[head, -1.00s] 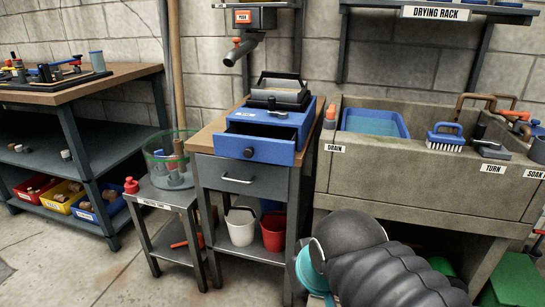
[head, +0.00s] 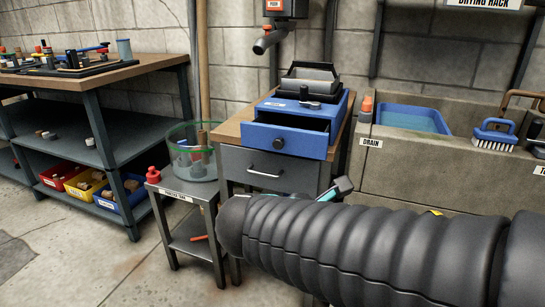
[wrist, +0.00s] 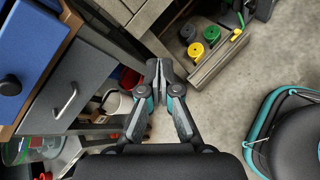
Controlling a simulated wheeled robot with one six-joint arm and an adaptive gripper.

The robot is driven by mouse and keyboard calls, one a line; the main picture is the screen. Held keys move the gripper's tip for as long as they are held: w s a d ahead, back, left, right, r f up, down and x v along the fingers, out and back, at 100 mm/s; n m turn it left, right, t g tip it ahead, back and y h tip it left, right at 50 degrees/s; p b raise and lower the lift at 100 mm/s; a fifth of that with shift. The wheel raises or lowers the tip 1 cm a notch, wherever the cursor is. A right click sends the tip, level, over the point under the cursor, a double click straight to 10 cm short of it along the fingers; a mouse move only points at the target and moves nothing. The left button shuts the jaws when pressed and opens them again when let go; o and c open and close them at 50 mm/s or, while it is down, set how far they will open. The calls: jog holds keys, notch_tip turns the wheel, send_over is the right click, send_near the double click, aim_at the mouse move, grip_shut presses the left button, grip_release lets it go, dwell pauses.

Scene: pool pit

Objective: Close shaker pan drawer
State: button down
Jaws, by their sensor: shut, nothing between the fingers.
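The blue shaker pan drawer (head: 288,139) sticks out open from the front of the blue shaker box (head: 330,102), with a black round knob (head: 279,143) on its face. The box stands on a wood-topped cabinet. In the wrist view the blue drawer (wrist: 30,45) shows at the upper left, tilted by the view. My gripper (wrist: 159,80) is shut and empty, to the right of the drawer in that view and apart from it. In the head view my arm hides most of the gripper; a teal and grey part shows below and right of the drawer.
A grey drawer (head: 265,171) sits below the blue one. A small side table (head: 185,190) with a clear green-rimmed bin (head: 193,166) stands at left. A stone sink (head: 430,172) stands at right. Floor at the lower left is clear.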

jog(key=w+a+r+n+t, duration=0.3)
jog(key=a+n+t, duration=0.15)
jog(key=a, duration=0.45)
jog(key=n+t+y+b, duration=0.1)
jog(key=n+t, duration=0.2)
jog(key=n, duration=0.3)
send_near(276, 145)
jog(key=shift+m+t, duration=0.25)
jog(key=x, duration=0.7)
jog(key=shift+d+f+b, duration=0.15)
jog(key=shift+b, duration=0.2)
